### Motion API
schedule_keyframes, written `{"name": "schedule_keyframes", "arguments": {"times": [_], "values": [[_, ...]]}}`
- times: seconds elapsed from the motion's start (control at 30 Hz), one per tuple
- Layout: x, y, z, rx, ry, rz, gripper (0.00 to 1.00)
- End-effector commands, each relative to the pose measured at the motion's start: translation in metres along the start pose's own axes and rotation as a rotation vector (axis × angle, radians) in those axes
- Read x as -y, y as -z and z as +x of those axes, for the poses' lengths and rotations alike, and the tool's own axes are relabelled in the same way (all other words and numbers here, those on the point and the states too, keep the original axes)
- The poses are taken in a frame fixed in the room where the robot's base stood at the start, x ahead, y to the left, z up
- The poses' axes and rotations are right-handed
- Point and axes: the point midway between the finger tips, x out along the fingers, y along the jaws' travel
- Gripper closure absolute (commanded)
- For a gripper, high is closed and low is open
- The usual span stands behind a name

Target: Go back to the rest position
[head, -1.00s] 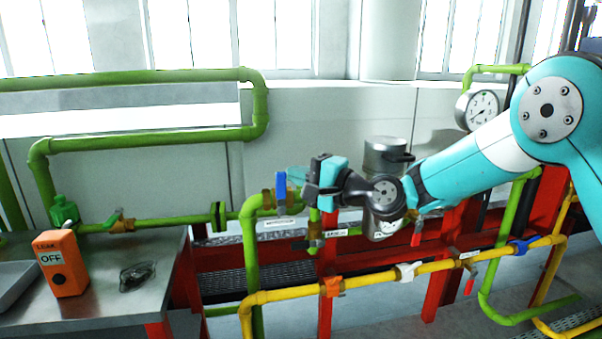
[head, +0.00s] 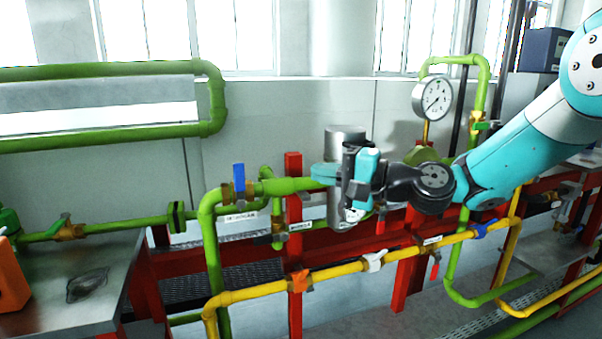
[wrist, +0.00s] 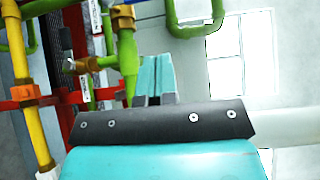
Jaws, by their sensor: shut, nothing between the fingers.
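My gripper (head: 326,174) is in the middle of the head view, at the end of my teal and black arm, which reaches in from the right.
A pressure gauge (head: 432,98) stands behind my arm. A yellow pipe (head: 335,272) with orange, white and blue valve handles runs below it. Red posts (head: 294,240) hold the pipes. A metal table (head: 85,300) with an orange box (head: 10,280) is at the left.

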Motion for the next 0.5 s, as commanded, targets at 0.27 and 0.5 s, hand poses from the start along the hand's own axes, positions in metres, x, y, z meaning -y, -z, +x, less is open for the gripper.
{"name": "schedule_keyframes", "arguments": {"times": [0.27, 0.5], "values": [[0.029, -0.129, -0.046, 0.312, -0.485, -0.482, 1.0], [0.023, -0.209, -0.157, 0.635, -0.893, -0.762, 1.0]]}}
